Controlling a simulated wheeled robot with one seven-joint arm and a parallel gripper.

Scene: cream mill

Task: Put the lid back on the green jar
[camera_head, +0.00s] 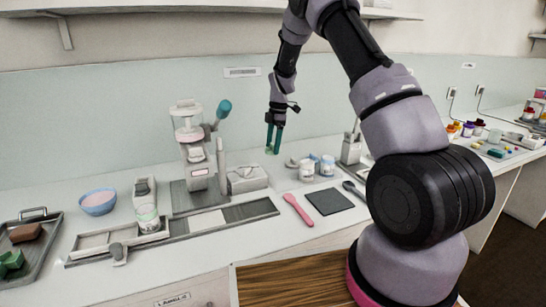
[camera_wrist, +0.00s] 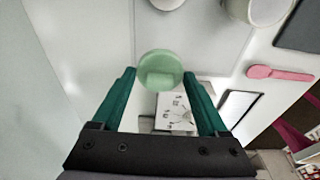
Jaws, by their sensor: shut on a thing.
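My gripper (camera_head: 274,138) is raised above the back of the counter, its green fingers pointing down. In the wrist view its fingertips (camera_wrist: 160,76) close on a pale green round lid (camera_wrist: 160,66). The lid also shows small at the fingertips in the head view (camera_head: 270,150). The lid is in the air, apart from any jar. Two small pale jars, one on the left (camera_head: 307,170) and one on the right (camera_head: 327,166), stand on the counter to the right of and below the gripper.
A pink spatula (camera_head: 298,210), a dark square mat (camera_head: 329,201) and a dark spoon (camera_head: 354,190) lie in front of the jars. A grey machine (camera_head: 192,150), a grey box (camera_head: 247,179) and a blue bowl (camera_head: 98,202) stand left. The wall is close behind the gripper.

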